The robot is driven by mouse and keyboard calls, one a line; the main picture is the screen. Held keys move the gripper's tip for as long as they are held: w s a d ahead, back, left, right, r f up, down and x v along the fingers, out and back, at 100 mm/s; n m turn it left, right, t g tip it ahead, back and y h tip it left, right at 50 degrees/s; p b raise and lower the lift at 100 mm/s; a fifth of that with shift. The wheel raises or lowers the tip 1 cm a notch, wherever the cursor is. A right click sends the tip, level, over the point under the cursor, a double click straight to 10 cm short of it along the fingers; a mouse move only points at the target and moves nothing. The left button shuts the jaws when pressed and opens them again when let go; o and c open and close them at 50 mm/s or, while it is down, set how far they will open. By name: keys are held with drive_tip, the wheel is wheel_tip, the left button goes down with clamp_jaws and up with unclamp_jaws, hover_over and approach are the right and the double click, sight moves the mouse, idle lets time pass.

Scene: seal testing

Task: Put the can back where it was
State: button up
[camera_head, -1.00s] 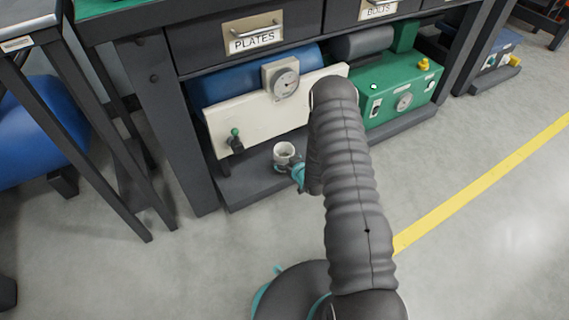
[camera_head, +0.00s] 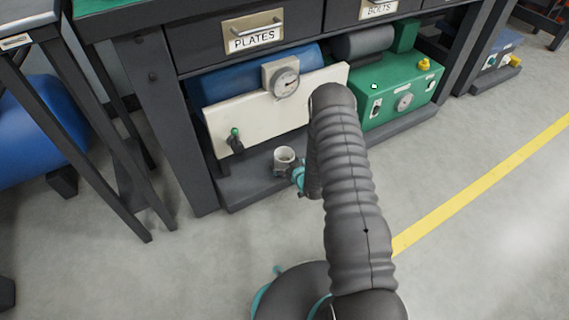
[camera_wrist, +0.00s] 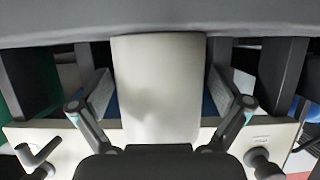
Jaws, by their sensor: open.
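The can (camera_head: 284,160) is a small pale, open-topped cylinder. In the head view it stands upright on the dark lower shelf under the workbench, in front of the cream panel. My gripper is mostly hidden behind my arm there; a teal part of it shows just right of the can. In the wrist view my gripper (camera_wrist: 160,98) is open, with one finger on each side of the can (camera_wrist: 157,85). Gaps show between the fingers and the can's sides. The wrist picture appears upside down, with the shelf (camera_wrist: 60,24) along the top.
A green box (camera_head: 403,90) sits right of my arm. A bench leg (camera_head: 168,125) stands left. The floor in front is clear.

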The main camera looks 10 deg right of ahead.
drive_tip(key=shift+r, duration=0.2)
drive_tip(key=p+v, duration=0.1)
drive_tip(key=v, duration=1.1)
drive_tip(key=w+d+r+g+h, duration=0.1)
drive_tip(key=w+r, duration=0.1)
drive_tip(key=r, duration=0.6)
drive_tip(key=w+d+r+g+h, duration=0.1)
drive_tip(key=w+r+h, duration=0.15)
drive_tip(key=r, duration=0.45)
drive_tip(key=s+r+m+g+h, duration=0.1)
drive_tip(key=s+r, duration=0.2)
drive_tip(key=r, duration=0.5)
drive_tip(key=s+r, duration=0.2)
drive_tip(key=r, duration=0.6)
drive_tip(key=s+a+r+m+g, duration=0.1)
drive_tip(key=s+r, duration=0.4)
drive_tip(key=s, duration=0.4)
drive_tip(key=s+a+r+g, duration=0.1)
drive_tip(key=s+r, duration=0.4)
drive_tip(key=s, duration=0.5)
drive_tip(key=s+a+r+m+g, duration=0.1)
drive_tip(key=s+a+r+g, duration=0.1)
drive_tip(key=s, duration=0.8)
wheel_tip(320, 180, up, 3)
drive_tip(key=shift+s+a+f+m, duration=0.1)
drive_tip(key=shift+s+a+m, duration=0.2)
drive_tip(key=shift+a, duration=0.45)
